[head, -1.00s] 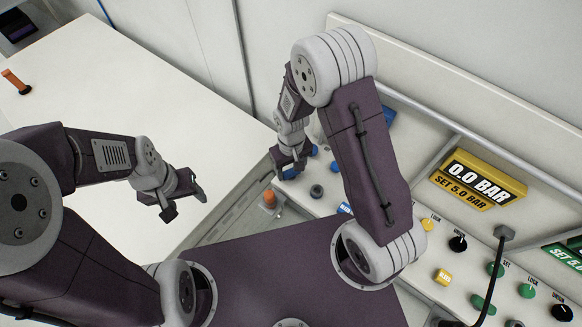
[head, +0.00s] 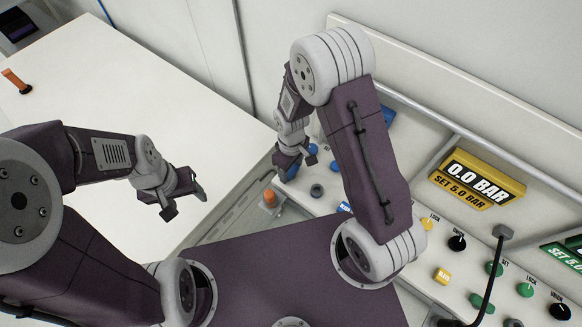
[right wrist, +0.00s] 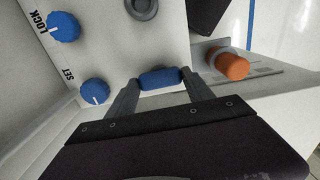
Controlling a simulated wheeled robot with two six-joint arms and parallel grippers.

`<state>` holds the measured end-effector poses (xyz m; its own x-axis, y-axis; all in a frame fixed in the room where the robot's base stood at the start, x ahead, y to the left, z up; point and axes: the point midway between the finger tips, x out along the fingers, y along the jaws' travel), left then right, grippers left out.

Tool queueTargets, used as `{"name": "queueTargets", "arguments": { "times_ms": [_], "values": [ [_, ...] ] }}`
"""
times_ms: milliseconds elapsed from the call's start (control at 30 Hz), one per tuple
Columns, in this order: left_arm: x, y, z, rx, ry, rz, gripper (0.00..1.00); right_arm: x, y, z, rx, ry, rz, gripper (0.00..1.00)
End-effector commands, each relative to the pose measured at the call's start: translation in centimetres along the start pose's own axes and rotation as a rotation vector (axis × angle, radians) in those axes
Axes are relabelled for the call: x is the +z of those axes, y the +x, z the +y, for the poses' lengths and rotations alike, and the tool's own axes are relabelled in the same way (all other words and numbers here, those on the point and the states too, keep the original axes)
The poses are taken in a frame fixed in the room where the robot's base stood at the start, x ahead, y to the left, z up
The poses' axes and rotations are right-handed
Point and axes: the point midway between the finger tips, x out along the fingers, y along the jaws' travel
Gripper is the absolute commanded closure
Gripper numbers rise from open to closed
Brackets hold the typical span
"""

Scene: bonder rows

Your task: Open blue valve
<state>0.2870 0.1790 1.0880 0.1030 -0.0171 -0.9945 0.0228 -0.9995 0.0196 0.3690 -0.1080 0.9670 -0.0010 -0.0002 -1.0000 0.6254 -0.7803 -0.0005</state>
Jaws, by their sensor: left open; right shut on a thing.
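The blue valve handle (right wrist: 161,78) is a short rounded blue bar in the right wrist view. It sits between the two fingers of my right gripper (right wrist: 163,88), which is shut on it. In the head view my right gripper (head: 296,163) is at the far left end of the white panel, and blue (head: 291,173) shows between its fingers. The valve's base is mostly hidden by the gripper. My left gripper (head: 186,204) is open and empty, away from the panel over the white table side.
Blue LOCK (right wrist: 64,26) and SET (right wrist: 95,91) knobs are beside the handle. An orange knob (right wrist: 232,66) stands close to the right finger. A yellow display (head: 478,180) reads 0.0 BAR, SET 5.0 BAR. The white table (head: 110,120) is mostly clear.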

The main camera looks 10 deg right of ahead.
Motion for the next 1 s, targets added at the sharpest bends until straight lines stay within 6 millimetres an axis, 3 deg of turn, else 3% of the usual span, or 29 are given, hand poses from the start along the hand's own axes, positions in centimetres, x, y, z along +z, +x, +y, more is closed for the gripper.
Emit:
{"name": "queueTargets", "arguments": {
  "times_ms": [267, 300, 367, 400, 733, 1000],
  "values": [
    [0.0, 0.0, 0.0, 0.0, 0.0, 0.0, 0.39, 0.0, 0.0, 0.0, 0.001, -0.006, 0.001, 0.8],
    [0.0, 0.0, 0.0, 0.0, 0.0, 0.0, 0.39, 0.0, 0.0, 0.0, 0.001, -0.006, 0.001, 0.37],
    [0.0, 0.0, 0.0, 0.0, 0.0, 0.0, 0.39, 0.0, 0.0, 0.0, 0.001, -0.005, 0.001, 0.21],
    [0.0, 0.0, 0.0, 0.0, 0.0, 0.0, 0.39, 0.0, 0.0, 0.0, 0.001, -0.005, 0.001, 0.18],
    [0.0, 0.1, 0.0, 0.0, 0.0, 0.0, 0.39, -0.1, -0.5, 0.1, 0.002, -0.003, 0.003, 0.18],
    [0.1, 0.7, 0.0, 0.0, 0.0, 0.0, 0.39, -0.1, -6.2, 0.1, 0.004, -0.003, 0.007, 0.18]
  ]
}}
